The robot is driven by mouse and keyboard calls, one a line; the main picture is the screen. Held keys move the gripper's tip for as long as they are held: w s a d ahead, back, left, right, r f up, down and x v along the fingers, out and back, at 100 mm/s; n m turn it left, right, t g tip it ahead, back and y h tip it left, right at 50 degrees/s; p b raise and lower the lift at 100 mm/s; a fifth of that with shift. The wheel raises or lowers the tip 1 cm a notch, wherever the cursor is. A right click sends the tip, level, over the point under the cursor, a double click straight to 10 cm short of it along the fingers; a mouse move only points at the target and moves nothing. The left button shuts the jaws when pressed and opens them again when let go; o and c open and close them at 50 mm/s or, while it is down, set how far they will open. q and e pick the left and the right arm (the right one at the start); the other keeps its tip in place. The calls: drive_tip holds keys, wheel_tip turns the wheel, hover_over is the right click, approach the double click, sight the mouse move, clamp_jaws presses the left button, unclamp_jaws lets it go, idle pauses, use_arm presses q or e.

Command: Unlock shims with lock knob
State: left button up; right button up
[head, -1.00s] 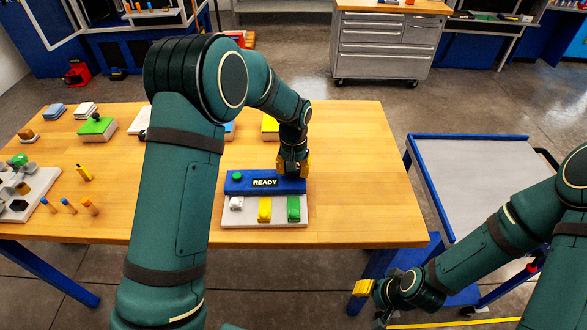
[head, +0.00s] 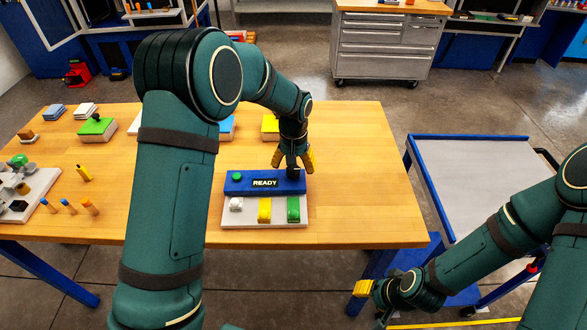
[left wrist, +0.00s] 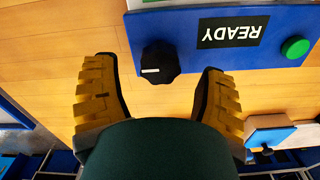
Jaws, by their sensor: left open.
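The black lock knob (left wrist: 160,63) sits on the blue panel (head: 235,188) at its right end. It also shows in the head view (head: 293,172) just below my left gripper. A white pointer line shows on its face. My left gripper (head: 293,162) is open, with its yellow fingers apart on either side of the knob and gaps between; the left wrist view shows the fingers too (left wrist: 157,72). A white shim (head: 236,204), a yellow shim (head: 264,210) and a green shim (head: 293,209) sit in front of the panel. My right gripper (head: 363,288) is low beyond the table's front edge; its opening is unclear.
The panel has a READY sign (head: 265,183) and a green button (head: 237,177). A grey tray of parts (head: 40,190), a yellow marker (head: 84,173) and several pegs are at left. A cart (head: 470,190) stands right of the table. The table's right part is clear.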

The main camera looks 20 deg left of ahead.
sight(294, 169)
use_arm(q)
wheel_tip(294, 169, up, 10)
idle(0.4)
idle(0.3)
